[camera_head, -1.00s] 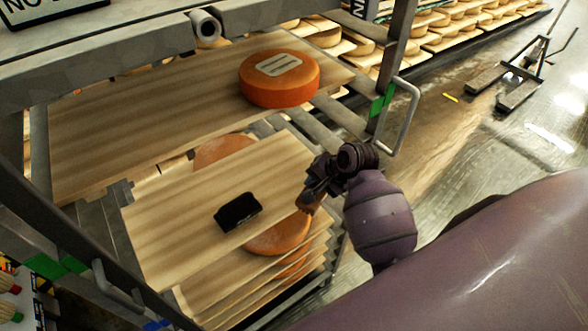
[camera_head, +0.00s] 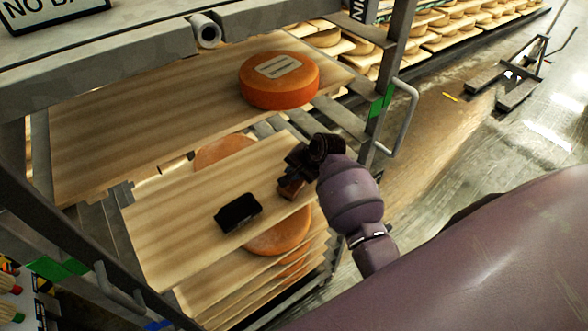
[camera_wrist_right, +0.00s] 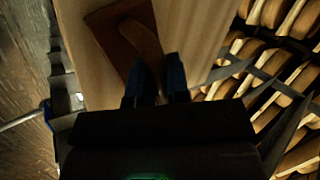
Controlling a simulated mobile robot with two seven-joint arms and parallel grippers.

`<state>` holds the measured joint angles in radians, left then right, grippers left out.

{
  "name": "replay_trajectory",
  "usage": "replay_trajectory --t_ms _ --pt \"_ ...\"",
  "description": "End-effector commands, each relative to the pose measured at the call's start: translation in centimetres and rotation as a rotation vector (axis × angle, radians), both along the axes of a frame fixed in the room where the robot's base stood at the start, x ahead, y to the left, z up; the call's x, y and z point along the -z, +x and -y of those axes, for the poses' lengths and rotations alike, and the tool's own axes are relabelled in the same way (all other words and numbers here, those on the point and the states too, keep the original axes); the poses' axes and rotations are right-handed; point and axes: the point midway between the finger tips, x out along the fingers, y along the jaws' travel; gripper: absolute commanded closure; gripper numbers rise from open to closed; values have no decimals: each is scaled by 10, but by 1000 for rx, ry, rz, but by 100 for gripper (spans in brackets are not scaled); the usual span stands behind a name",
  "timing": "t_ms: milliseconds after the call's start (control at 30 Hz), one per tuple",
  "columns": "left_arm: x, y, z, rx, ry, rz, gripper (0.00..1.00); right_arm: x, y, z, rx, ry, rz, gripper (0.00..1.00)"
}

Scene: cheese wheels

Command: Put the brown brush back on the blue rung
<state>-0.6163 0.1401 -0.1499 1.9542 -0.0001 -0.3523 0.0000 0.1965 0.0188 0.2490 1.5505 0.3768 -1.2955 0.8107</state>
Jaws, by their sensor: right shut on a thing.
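The brown brush (camera_wrist_right: 118,32) is a flat brown block with a lighter handle; the handle runs between the fingers of my right gripper (camera_wrist_right: 156,80). In the head view my right gripper (camera_head: 298,170) is over the right part of a pale wooden board, shut on the brush (camera_head: 290,188). I cannot tell whether the brush touches the board. A blue mark (camera_head: 158,325) shows on the rack at the bottom edge of the head view, mostly cut off; blue also shows at the left of the wrist view (camera_wrist_right: 47,112). My left gripper is not in view.
A black brush-like block (camera_head: 238,212) lies on the lower board (camera_head: 165,235). An orange cheese wheel (camera_head: 279,80) sits on the upper board (camera_head: 110,140). Rack posts with green marks (camera_head: 376,106) and a bent handle (camera_head: 404,120) stand at the right. More cheese lies underneath.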

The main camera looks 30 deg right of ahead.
Motion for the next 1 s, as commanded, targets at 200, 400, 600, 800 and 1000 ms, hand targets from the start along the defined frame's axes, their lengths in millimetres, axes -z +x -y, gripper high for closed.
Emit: replay_trajectory --t_ms 200,400,600,800,1000 --pt "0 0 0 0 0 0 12 0 0 0 0 1 1 100" --pt "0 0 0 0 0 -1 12 2 0 0 0 0 0 65" --pt "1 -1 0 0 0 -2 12 2 0 0 0 0 0 58" --pt "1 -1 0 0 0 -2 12 -2 0 0 1 0 1 58" --pt "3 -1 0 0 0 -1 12 -19 -11 7 2 -1 3 58"
